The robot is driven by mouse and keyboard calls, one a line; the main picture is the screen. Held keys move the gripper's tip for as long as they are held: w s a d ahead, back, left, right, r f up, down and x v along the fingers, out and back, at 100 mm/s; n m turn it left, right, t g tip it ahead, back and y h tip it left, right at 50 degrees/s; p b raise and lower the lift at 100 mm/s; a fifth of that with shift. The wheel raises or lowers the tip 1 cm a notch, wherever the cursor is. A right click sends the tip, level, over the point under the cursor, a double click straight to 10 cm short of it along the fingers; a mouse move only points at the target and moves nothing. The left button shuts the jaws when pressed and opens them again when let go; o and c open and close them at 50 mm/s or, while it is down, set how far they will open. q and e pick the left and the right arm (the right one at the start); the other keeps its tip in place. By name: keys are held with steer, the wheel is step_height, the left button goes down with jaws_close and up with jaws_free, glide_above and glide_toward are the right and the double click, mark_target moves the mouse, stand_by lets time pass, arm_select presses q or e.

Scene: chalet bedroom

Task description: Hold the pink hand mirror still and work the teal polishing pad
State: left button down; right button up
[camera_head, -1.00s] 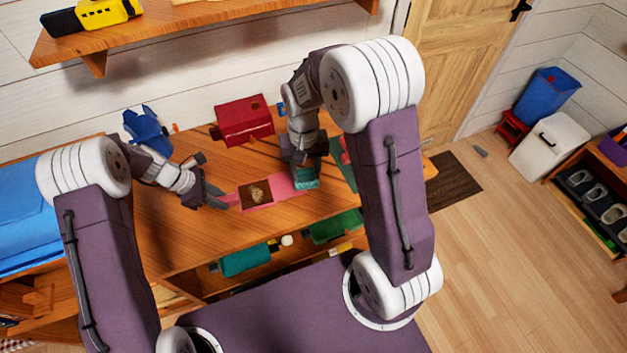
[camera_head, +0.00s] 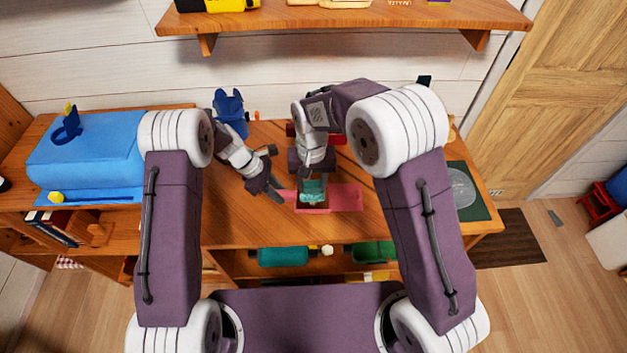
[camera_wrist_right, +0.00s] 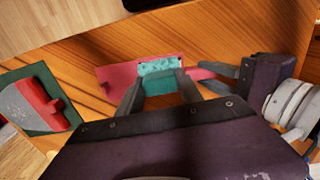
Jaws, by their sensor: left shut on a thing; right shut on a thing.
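The pink hand mirror (camera_head: 345,198) lies flat on the wooden table, its handle toward the left. My left gripper (camera_head: 277,194) is shut on the handle, which also shows in the right wrist view (camera_wrist_right: 204,71). My right gripper (camera_head: 313,182) is shut on the teal polishing pad (camera_head: 313,195), above the dark square face of the mirror. In the right wrist view the pad (camera_wrist_right: 160,81) sits between my two fingers, over the mirror (camera_wrist_right: 117,82). The pad and gripper hide most of the dark face. I cannot tell whether the pad presses on it.
A red box (camera_head: 337,138) and a blue figure (camera_head: 230,108) stand behind my grippers. A green board (camera_head: 468,195) lies at the table's right end. A blue case (camera_head: 90,150) is at left. A wall shelf (camera_head: 350,20) hangs above. Bare tabletop (camera_head: 240,228) lies in front.

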mark_target(312, 195)
steer(key=shift+f, duration=2.75)
steer(key=shift+w+f, duration=0.4)
steer(key=shift+f, duration=0.2)
steer(key=shift+c, duration=0.5)
steer(key=shift+w+f, duration=0.1)
steer(key=shift+w, duration=0.25)
steer(key=shift+w+d, duration=0.15)
steer(key=shift+w, duration=1.3)
steer(key=shift+w+d, duration=0.15)
steer(key=shift+w, duration=1.25)
steer(key=shift+s+a, duration=0.15)
steer(key=shift+s, duration=1.65)
steer(key=shift+s+a, duration=0.15)
steer(key=shift+s, duration=1.75)
steer(key=shift+r, duration=4.1)
steer(key=shift+f, duration=0.2)
